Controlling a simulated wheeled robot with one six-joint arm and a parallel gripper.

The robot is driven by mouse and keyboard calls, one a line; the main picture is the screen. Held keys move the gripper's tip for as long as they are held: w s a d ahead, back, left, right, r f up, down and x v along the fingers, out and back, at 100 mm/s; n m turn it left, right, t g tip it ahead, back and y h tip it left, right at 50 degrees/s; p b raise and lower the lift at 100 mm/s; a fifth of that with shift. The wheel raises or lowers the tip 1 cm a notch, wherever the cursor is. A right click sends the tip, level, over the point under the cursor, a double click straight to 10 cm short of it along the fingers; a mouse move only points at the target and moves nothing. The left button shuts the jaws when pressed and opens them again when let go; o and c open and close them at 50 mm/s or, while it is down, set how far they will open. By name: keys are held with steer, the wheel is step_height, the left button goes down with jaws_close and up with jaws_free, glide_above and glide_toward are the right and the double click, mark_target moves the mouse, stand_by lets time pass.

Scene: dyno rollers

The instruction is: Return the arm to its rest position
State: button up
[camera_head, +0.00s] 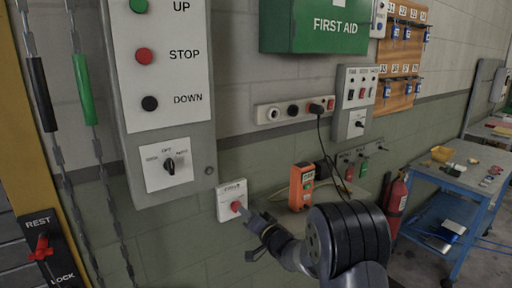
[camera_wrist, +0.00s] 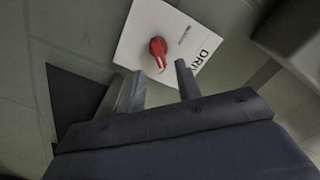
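My gripper (camera_head: 246,212) is at the small white wall plate (camera_head: 230,190) with a red knob (camera_head: 236,206), below the big grey control box. In the wrist view, the plate (camera_wrist: 150,25) carries the red knob (camera_wrist: 158,50) and partly readable lettering starting "DRI". My gripper's two fingers (camera_wrist: 160,88) are apart, with the knob just beyond and between their tips. Nothing is held between them. Whether a fingertip touches the knob or plate cannot be told. My arm reaches in from the lower right of the head view.
A grey control box (camera_head: 207,100) with UP, STOP and DOWN buttons is above left. An orange device (camera_head: 302,186) sits on a small shelf to the right. A fire extinguisher (camera_head: 396,198) and a blue workbench (camera_head: 455,185) stand farther right. Chains (camera_head: 97,150) hang at left.

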steer(key=x, duration=0.3)
steer(key=shift+w+a, duration=0.2)
steer(key=shift+w, duration=0.1)
steer(key=shift+s, duration=0.1)
steer(key=b+v, duration=0.2)
steer(key=v, duration=0.9)
steer(key=w+a+n, duration=0.2)
steer(key=w+n, duration=0.1)
steer(key=w+a+n+b, duration=0.1)
steer(key=w+a+n, duration=0.1)
steer(key=w+n, duration=0.1)
steer(key=w+a+n, duration=0.2)
steer(key=w+n, duration=0.1)
steer(key=shift+a+r+n+b, duration=0.1)
steer(key=shift+a+n+b, duration=0.2)
steer(key=shift+a+b, duration=0.05)
steer(key=b, duration=0.2)
glide_toward(235, 204)
steer(key=shift+v, duration=2.05)
